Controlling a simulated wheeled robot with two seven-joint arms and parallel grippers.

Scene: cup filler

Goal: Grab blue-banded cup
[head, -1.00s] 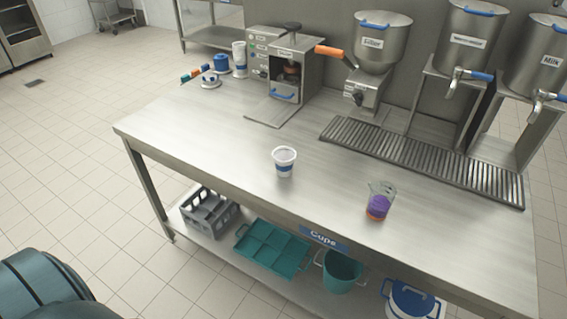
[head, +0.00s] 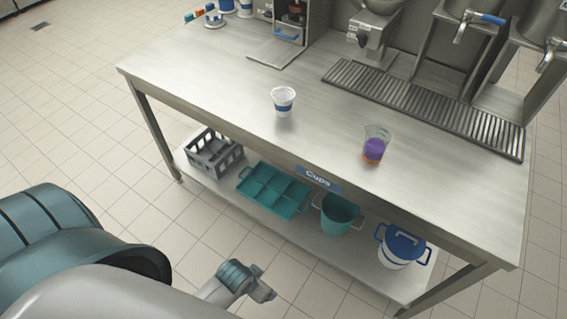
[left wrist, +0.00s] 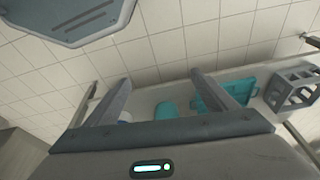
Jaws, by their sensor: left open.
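The blue-banded cup (head: 283,101) is white with a blue band and stands upright on the steel table (head: 200,85), left of its middle in the head view. A clear cup with purple and orange contents (head: 375,144) stands to its right. My left gripper (head: 262,284) is low in front of the table, below the tabletop and well short of the cup. In the left wrist view its two fingers (left wrist: 168,90) are spread apart with nothing between them. The blue-banded cup does not show in the left wrist view. My right gripper is not in view.
The lower shelf holds a grey crate (head: 213,152), a teal divided tray (head: 272,190), a teal bucket (head: 337,213) and a white pot with blue lid (head: 402,246). Dispensers and a drip grate (head: 425,108) line the back. The tabletop around the cup is clear.

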